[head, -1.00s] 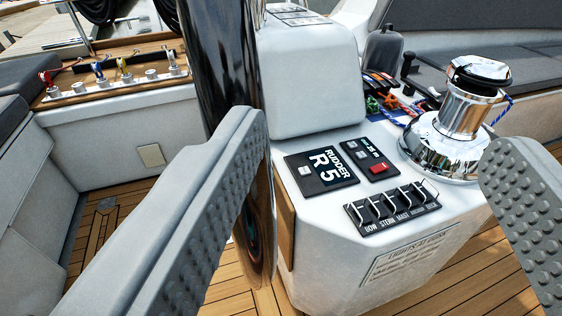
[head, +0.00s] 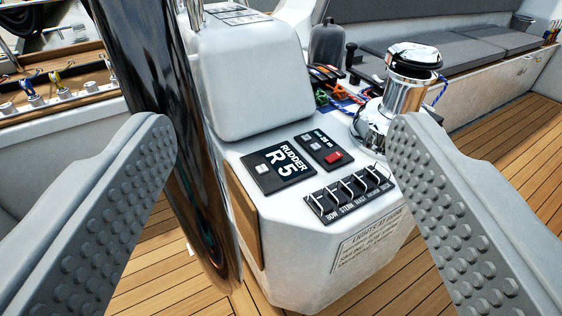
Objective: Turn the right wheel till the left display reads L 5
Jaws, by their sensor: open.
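The dark glossy rim of a wheel (head: 160,120) runs from the top left down beside the white console, seen nearly edge-on. Its lower part passes behind my left finger's side, near the console's wooden edge. A display (head: 279,166) on the console top reads "RUDDER R 5". My gripper (head: 281,150) is open and empty, its two grey studded fingers wide apart at the left and right of the picture. The left finger overlaps the wheel rim in the picture; I cannot tell whether they touch.
Beside the display is a small panel with a red button (head: 334,157). A row of light switches (head: 348,192) lies in front. A chrome winch (head: 395,100) stands behind the right finger. Grey benches (head: 480,45) are at the back; teak floor (head: 500,130) is clear at right.

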